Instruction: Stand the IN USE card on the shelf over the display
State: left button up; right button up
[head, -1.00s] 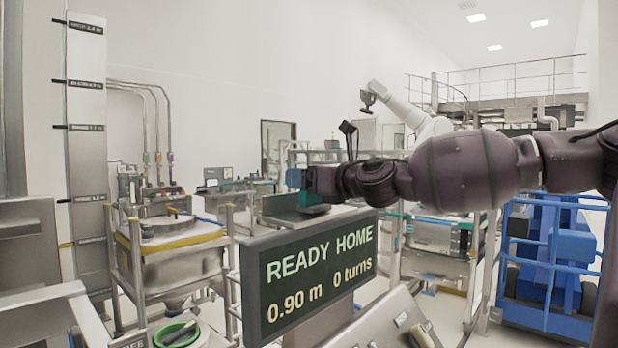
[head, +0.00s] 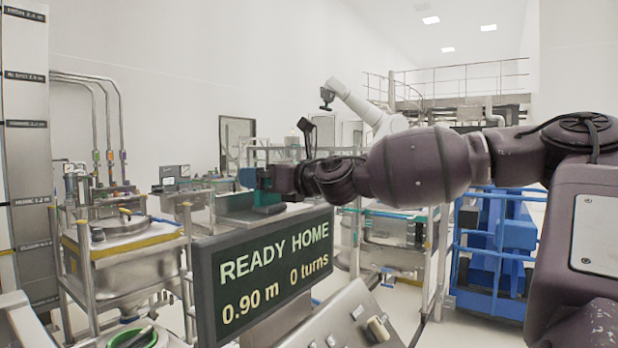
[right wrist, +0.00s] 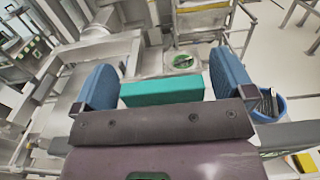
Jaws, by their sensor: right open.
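My right gripper (head: 262,180) is just behind and above the display (head: 265,265), which reads READY HOME, 0.90 m, 0 turns. In the right wrist view my right gripper (right wrist: 164,85) has two blue fingers spread apart. Teal also shows below the gripper in the head view (head: 268,209). I cannot read any IN USE lettering, so I cannot tell if this is the card. The shelf over the display is not clearly seen. My left gripper is out of view.
A sloped console (head: 350,320) with buttons stands right of the display. A steel vessel (head: 125,245) in a frame is at left. A blue railed lift (head: 500,250) stands at right. A round green-rimmed container (right wrist: 185,61) shows ahead in the wrist view.

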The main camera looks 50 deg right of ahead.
jog(key=shift+s+d+p, duration=0.1)
jog(key=shift+s+p, duration=0.25)
jog(key=shift+s, duration=0.55)
jog(key=shift+s+f+b, duration=0.1)
jog(key=shift+s+b, duration=0.55)
jog(key=shift+b, duration=0.05)
jog(key=s+b, duration=0.3)
jog(key=s, duration=0.4)
jog(key=shift+s+d, duration=0.4)
